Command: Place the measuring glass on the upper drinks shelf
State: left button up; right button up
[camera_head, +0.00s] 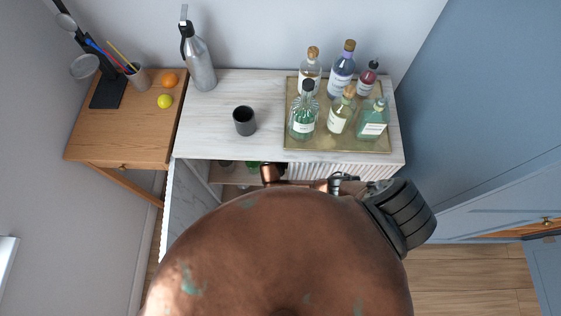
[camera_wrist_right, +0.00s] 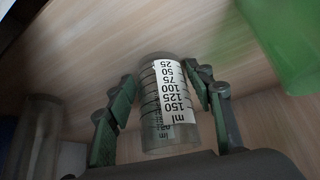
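The measuring glass (camera_wrist_right: 170,105) is a clear cylinder with a white printed scale in ml. It is in the middle of the right wrist view, between the green fingers of my right gripper (camera_wrist_right: 163,85). In the head view the glass is hidden, and my right gripper's fingers are not clearly visible. My left gripper is not in view. I cannot identify the upper drinks shelf for certain.
A large brown rounded surface (camera_head: 285,255) blocks the lower head view. The marble cabinet top holds a dark cup (camera_head: 244,121), a grey siphon (camera_head: 199,62) and a tray (camera_head: 350,146) of several bottles. In the wrist view, a green object (camera_wrist_right: 285,45) and clear glass (camera_wrist_right: 38,135) flank the gripper.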

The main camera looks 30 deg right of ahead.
jog(key=shift+o, duration=1.3)
jog(key=shift+r, duration=0.1)
jog(key=shift+r, duration=0.25)
jog(key=p+v, duration=0.4)
jog(key=v, duration=0.7)
jog(key=shift+a+r, duration=0.15)
jog(key=shift+r, duration=0.2)
jog(key=shift+s, duration=0.1)
